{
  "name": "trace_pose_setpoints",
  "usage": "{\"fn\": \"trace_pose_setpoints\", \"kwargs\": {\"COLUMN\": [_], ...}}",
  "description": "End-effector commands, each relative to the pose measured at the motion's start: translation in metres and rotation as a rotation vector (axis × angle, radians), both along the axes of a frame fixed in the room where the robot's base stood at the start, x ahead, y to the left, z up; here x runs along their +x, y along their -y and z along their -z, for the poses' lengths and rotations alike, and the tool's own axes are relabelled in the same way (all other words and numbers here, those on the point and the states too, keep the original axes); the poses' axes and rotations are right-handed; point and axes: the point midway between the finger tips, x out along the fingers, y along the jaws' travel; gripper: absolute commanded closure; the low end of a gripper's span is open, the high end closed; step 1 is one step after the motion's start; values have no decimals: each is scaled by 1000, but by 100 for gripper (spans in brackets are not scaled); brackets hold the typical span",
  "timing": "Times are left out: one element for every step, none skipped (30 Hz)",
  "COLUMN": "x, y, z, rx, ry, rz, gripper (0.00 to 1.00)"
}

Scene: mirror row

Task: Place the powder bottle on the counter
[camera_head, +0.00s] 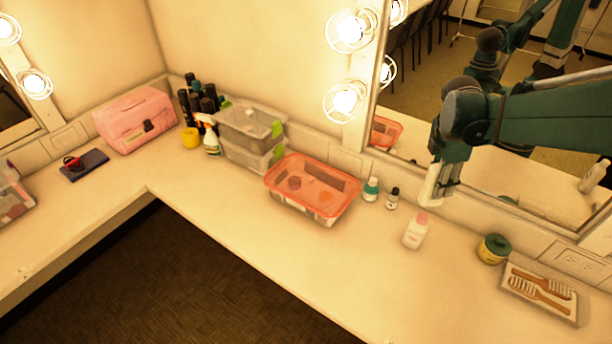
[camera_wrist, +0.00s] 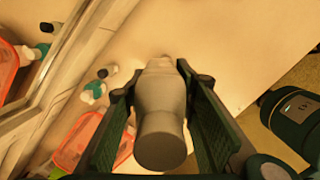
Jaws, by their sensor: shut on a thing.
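My gripper (camera_head: 446,190) is above the counter near the mirror, shut on a plain whitish bottle, which I take to be the powder bottle (camera_head: 430,186). In the wrist view the powder bottle (camera_wrist: 162,110) sits between the two finger pads, its round end towards the camera and its narrower end away. Its label, if any, is hidden. In the head view it appears held clear of the counter (camera_head: 345,265).
Beside the mirror stand a teal-capped bottle (camera_head: 371,189), a dark-capped bottle (camera_head: 392,198) and an orange-lidded box (camera_head: 315,212). To the right are a green-lidded jar (camera_head: 493,248) and a tray (camera_head: 564,311) with brushes. The counter's front strip is clear.

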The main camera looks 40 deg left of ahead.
Motion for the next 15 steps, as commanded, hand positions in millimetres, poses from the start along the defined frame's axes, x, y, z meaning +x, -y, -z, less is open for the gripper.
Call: {"fn": "trace_pose_setpoints", "kwargs": {"x": [-2, -3, -4, -5, -7, -9, -10, -12, -14, -16, -18, -21, -23, -26, -29], "y": [-16, -24, -36, -44, -53, -64, -72, -81, -92, -101, -110, -121, -129, -138, -149], "z": [0, 0, 0, 0, 0, 0, 0, 0, 0, 0, 0, 0, 0, 0, 0], "rx": [0, 0, 0, 0, 0, 0, 0, 0, 0, 0, 0, 0, 0, 0, 0], "ry": [0, 0, 0, 0, 0, 0, 0, 0, 0, 0, 0, 0, 0, 0, 0], "rz": [-24, -38, -57, -70, -84, -102, -116, -130, -149, -162, -176, -193, -207, -221, -240], "gripper": [90, 90, 90, 90, 90, 90, 90, 90, 90, 90, 90, 90, 90, 90, 90]}}
